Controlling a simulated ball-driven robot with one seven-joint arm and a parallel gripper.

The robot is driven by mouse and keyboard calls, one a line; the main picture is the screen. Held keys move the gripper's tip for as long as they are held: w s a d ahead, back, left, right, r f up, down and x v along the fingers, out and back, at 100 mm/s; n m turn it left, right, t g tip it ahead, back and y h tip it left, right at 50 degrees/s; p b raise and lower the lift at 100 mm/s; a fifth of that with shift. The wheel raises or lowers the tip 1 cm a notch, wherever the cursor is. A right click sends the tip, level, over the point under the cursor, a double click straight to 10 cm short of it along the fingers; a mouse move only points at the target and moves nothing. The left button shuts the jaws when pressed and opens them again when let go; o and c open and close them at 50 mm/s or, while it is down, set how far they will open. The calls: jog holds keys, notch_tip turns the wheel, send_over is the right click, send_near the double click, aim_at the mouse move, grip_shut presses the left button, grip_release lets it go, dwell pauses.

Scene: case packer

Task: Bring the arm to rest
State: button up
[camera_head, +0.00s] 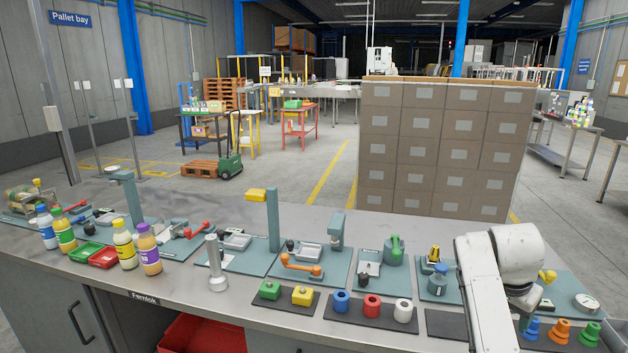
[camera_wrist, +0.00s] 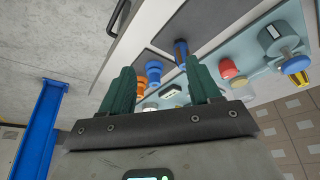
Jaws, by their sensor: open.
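My white arm (camera_head: 484,290) rises at the right of the head view, bent over at its top above the right part of the workbench. My gripper (camera_wrist: 160,92) shows in the wrist view with two dark green fingers spread apart. Nothing is between the fingers that I can see as held. In the head view the gripper itself is hidden or out of frame.
The grey workbench (camera_head: 190,290) carries teal fixture plates, several bottles (camera_head: 122,245), a green tray (camera_head: 86,251) and a red tray (camera_head: 104,258). Coloured knobs (camera_head: 372,306) stand along the front edge. A stack of cartons (camera_head: 440,150) stands behind the bench. A red bin (camera_head: 205,335) sits below.

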jog(key=s+a+f+n+y, duration=0.1)
jog(key=s+a+f+n, duration=0.25)
jog(key=s+f, duration=0.5)
jog(key=s+a+f+n+y, duration=0.15)
jog(key=s+a+f, duration=0.25)
jog(key=s+f, duration=0.45)
jog(key=s+a+f+n, duration=0.1)
jog(key=s+a+n, duration=0.2)
jog(key=s, duration=0.9)
jog(key=s+a+f+n+g+y, duration=0.1)
jog(key=s+a+n, duration=0.2)
jog(key=s, duration=0.9)
jog(key=shift+s+a+n, duration=0.3)
jog(key=shift+s+a, duration=0.1)
jog(key=shift+a, duration=0.55)
